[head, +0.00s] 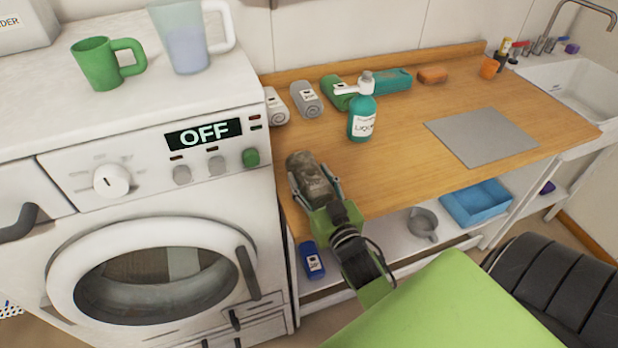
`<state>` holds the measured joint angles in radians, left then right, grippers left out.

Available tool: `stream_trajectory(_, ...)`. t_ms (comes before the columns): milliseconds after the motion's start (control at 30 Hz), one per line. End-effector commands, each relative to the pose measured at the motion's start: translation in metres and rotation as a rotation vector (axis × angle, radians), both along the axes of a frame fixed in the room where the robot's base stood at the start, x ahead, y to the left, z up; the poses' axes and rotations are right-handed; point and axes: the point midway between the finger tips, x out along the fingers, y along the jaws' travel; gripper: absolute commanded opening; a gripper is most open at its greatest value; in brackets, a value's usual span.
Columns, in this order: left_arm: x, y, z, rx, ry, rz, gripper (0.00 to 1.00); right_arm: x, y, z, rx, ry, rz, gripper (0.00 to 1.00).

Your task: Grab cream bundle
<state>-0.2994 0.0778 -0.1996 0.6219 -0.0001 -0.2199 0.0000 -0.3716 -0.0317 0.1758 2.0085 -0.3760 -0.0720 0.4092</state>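A pale, cream-white rolled bundle (275,106) with a dark label lies at the left end of the wooden counter, beside the washing machine. A grey rolled bundle (305,99) lies just right of it. My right gripper (313,182) is over the counter's front left edge, nearer to me than these rolls. Its fingers are on both sides of a mottled grey-brown bundle (312,172) and appear closed on it. The fingertips' contact is hard to see. My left gripper is not in view.
A green roll (335,92) and a teal roll (390,80) lie behind a teal liquid bottle (362,112). A grey mat (481,137) lies on the counter's right. The washing machine (150,190) reads OFF. A blue tray (476,203) sits on the shelf below. The counter's middle is clear.

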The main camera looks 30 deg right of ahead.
Motion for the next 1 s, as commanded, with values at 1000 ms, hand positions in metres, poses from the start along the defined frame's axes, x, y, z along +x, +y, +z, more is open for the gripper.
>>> stream_trajectory(1000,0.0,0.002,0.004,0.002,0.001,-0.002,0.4,0.0,0.001,0.099,0.0,-0.004,0.001,0.23)
